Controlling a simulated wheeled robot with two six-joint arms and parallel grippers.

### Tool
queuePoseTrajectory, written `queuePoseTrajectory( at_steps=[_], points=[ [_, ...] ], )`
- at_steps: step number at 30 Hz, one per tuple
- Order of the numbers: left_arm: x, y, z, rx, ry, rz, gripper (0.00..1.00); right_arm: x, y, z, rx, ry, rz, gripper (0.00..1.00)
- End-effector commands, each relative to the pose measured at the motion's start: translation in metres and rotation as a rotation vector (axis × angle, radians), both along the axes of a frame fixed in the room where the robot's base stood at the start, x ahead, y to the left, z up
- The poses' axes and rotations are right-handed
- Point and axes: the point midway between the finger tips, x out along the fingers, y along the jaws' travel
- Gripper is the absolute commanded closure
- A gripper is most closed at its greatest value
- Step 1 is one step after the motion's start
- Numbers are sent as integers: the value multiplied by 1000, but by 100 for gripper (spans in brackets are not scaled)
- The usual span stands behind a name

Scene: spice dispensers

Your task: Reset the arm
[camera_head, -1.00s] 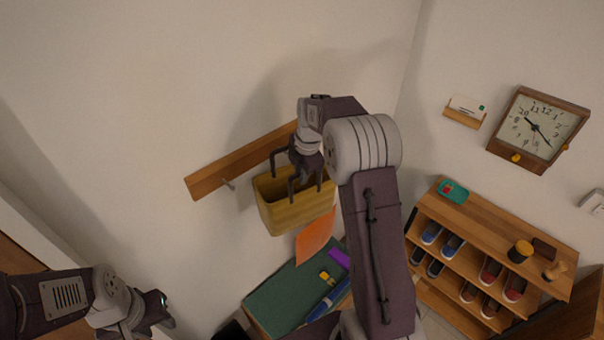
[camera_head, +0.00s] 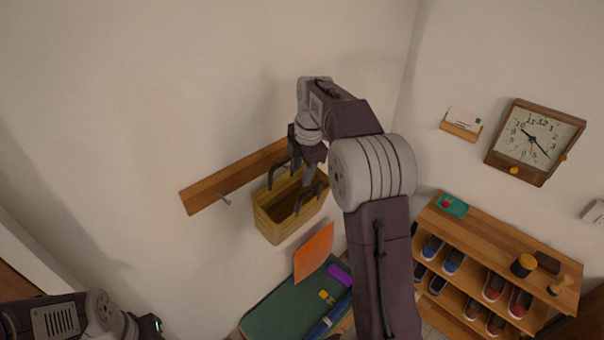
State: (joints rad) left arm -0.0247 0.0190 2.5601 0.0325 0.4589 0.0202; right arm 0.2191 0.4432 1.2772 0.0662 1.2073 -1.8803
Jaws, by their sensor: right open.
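My right arm reaches up from the bottom centre and bends over toward the wall. Its gripper (camera_head: 285,198) is open, with its two dark fingers spread over the mouth of a yellow-tan basket (camera_head: 282,229). I cannot tell whether a finger touches the basket's rim. The basket appears empty and sits against the wall at the right end of a wooden rail (camera_head: 215,187); what holds it up is hidden. My left gripper (camera_head: 150,326) is at the bottom left, partly cut off by the frame's edge, and its finger gap does not show.
Below the basket are an orange sheet (camera_head: 313,252) and a green-topped surface (camera_head: 285,306) with small items. A wooden shoe rack (camera_head: 487,236) stands at the right. A clock (camera_head: 535,140) and a card holder (camera_head: 461,124) are on the right wall. The upper left wall is bare.

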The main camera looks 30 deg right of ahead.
Motion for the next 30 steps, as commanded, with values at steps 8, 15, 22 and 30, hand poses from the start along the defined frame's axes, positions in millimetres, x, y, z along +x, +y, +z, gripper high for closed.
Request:
queuePoseTrajectory(
  at_steps=[8, 15, 22, 30],
  points=[
    [0, 0, -2, 0, 0, 0, 64, -3, 0, 13, 0, 1, 0, 59],
    [0, 0, -22, 0, 0, 0, 64, -2, 9, -3, -2, -11, 21, 59],
    [0, 0, -101, 0, 1, 0, 64, -57, 62, -99, 15, 68, 79, 59],
    [0, 0, -167, 0, 0, 0, 64, -180, 98, -267, 99, 191, -604, 59]
  ],
)
